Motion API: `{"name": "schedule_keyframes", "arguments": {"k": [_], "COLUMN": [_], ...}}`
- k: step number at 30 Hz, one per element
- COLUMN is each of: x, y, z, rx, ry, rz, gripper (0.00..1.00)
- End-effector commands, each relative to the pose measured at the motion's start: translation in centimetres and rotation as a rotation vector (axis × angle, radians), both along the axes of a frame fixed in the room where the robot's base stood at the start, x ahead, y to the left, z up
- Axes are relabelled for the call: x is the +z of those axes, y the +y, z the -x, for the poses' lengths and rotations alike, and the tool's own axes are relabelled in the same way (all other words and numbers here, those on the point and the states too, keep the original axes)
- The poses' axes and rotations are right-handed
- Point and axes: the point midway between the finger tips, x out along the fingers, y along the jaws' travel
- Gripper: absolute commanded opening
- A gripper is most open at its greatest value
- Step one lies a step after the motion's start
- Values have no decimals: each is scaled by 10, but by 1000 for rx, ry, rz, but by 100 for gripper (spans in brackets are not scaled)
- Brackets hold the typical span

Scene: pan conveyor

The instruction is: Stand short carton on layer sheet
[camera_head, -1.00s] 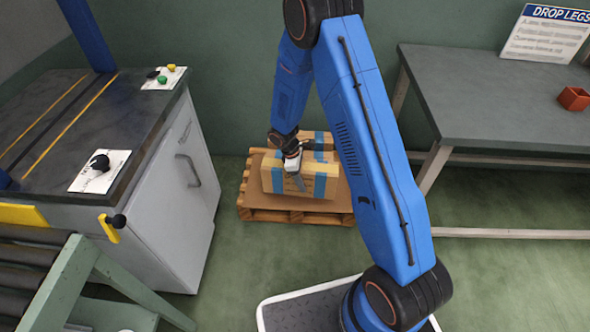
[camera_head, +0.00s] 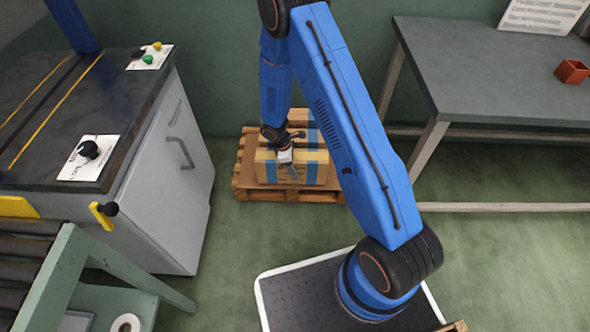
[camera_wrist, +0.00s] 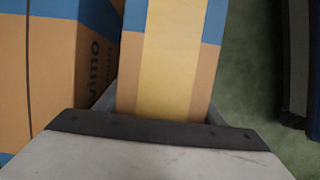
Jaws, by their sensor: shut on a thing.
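My gripper (camera_head: 287,160) points down over the pallet at the back and is shut on a tan carton with blue bands (camera_head: 314,170). In the wrist view the held carton (camera_wrist: 172,60) sits between the fingers, with a pale tape strip along its face. A brown layer sheet (camera_head: 246,166) shows at the left of the carton, on the wooden pallet. I cannot tell whether the carton's base touches the sheet. A second carton with dark lettering (camera_wrist: 50,75) stands close on the left in the wrist view. My arm hides part of the cartons in the head view.
A grey cabinet with a black top (camera_head: 165,160) stands left of the pallet, and a roller conveyor (camera_head: 25,260) is at the lower left. A grey workbench (camera_head: 490,80) with an orange bin (camera_head: 571,71) is at the right. Green floor is clear between the pallet and the workbench.

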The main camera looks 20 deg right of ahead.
Motion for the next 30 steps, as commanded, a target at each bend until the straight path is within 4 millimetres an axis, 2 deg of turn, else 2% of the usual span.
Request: {"name": "schedule_keyframes", "arguments": {"k": [4, 16, 17, 18, 19, 30], "x": [-15, -19, -19, -19, -19, -16], "y": [0, 0, 0, 0, 0, 0], "z": [0, 0, 0, 0, 0, 0], "rx": [1, 0, 0, 0, 0, 0], "ry": [1, 1, 1, 1, 1, 0], "rz": [1, 1, 1, 0, 0, 0], "gripper": [19, 19, 67, 77, 81, 81]}}
